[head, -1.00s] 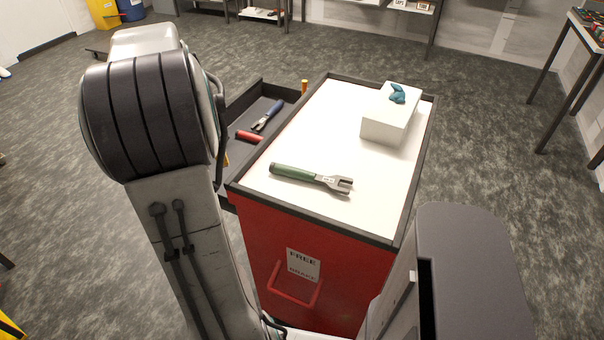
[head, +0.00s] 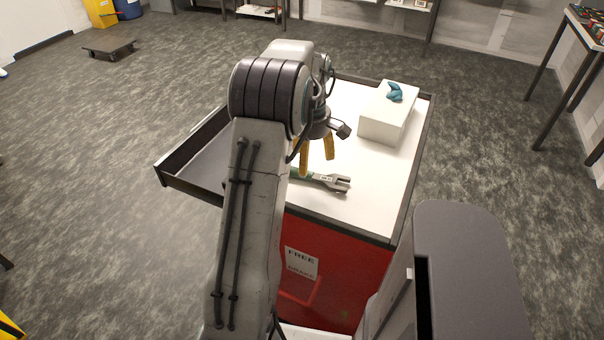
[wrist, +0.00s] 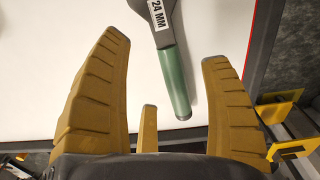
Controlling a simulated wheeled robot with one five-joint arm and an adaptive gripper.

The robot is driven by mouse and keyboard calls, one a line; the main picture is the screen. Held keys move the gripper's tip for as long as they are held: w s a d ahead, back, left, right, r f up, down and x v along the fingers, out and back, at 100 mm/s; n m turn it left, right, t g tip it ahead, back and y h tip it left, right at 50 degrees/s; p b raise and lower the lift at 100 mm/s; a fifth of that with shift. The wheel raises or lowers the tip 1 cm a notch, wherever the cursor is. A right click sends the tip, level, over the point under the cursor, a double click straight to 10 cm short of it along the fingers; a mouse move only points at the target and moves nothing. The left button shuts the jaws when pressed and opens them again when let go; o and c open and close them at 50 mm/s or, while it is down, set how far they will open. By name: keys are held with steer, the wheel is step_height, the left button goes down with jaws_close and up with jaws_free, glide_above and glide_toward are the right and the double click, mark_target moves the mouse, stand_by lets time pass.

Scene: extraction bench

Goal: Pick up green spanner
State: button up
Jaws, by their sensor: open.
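The green spanner (head: 328,180) lies flat on the white top of the red cart, its grey open jaw to the right and its green handle partly hidden behind my arm in the head view. In the wrist view its green handle (wrist: 174,80) and grey shank with a "24 MM" label lie beyond the fingertips. My gripper (head: 317,162) points down above the cart top, near the handle. In the wrist view my gripper (wrist: 165,75) has its yellow fingers spread apart with nothing between them, and the handle shows in the gap, nearer the right finger.
A white box (head: 388,118) with a teal object (head: 395,91) on it stands at the back right of the cart top (head: 375,190). An open drawer (head: 195,165) juts out to the left. The cart top around the spanner's jaw is clear.

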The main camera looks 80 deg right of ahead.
mark_target(307, 175)
steer(key=shift+w+a+f, duration=0.1)
steer(key=shift+f, duration=1.15)
steer(key=shift+w+a+f, duration=0.1)
steer(key=shift+f, duration=1.15)
steer(key=shift+c, duration=0.3)
steer(key=c, duration=1.3)
steer(key=shift+r, duration=0.15)
steer(key=shift+c, duration=0.2)
